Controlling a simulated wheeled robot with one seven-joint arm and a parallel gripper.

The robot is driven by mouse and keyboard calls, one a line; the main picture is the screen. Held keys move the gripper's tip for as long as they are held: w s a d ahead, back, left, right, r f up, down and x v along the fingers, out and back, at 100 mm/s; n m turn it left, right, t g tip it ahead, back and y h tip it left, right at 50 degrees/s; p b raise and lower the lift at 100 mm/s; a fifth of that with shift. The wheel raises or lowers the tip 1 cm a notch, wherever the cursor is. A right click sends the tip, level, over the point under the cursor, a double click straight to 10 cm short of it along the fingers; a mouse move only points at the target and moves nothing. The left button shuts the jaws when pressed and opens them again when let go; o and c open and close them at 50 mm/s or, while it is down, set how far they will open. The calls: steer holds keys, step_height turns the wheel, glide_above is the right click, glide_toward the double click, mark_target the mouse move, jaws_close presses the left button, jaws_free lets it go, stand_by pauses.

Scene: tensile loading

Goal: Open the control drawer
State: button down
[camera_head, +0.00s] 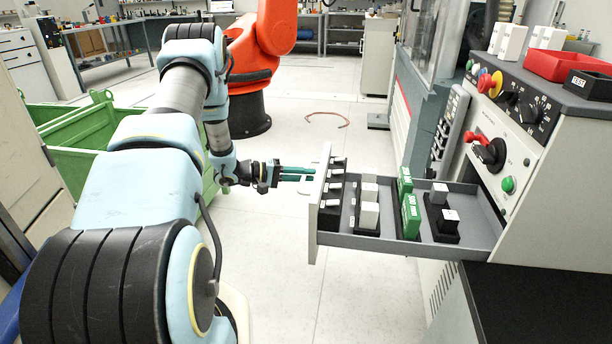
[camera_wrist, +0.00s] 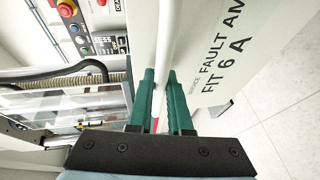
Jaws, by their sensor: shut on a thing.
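The control drawer (camera_head: 370,243) stands pulled out from the grey control cabinet (camera_head: 560,225) in the head view, with its inside showing. My gripper (camera_head: 311,174) is at the outer side of the drawer's front panel (camera_head: 319,212). In the wrist view, its two green fingers (camera_wrist: 160,78) are closed around the pale bar handle (camera_wrist: 150,38), one on each side. The drawer front also shows in the wrist view as a white panel (camera_wrist: 232,50) with dark lettering. The fingertips' contact with the handle is partly hidden in the head view.
The drawer holds green blocks (camera_head: 411,215), white blocks (camera_head: 369,213) and black parts. The cabinet above carries switches and a red tray (camera_head: 568,64). A green crate (camera_head: 70,145) and an orange robot arm (camera_head: 262,40) stand to the left.

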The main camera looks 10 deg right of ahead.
steer(key=c, duration=0.8)
jaws_free()
steer(key=shift+c, duration=0.2)
steer(key=shift+a, duration=0.1)
steer(key=a+r+b, duration=0.1)
steer(key=a+r, duration=0.1)
steer(key=a, duration=0.8)
steer(key=shift+s+a, duration=0.15)
steer(key=shift+a, duration=0.05)
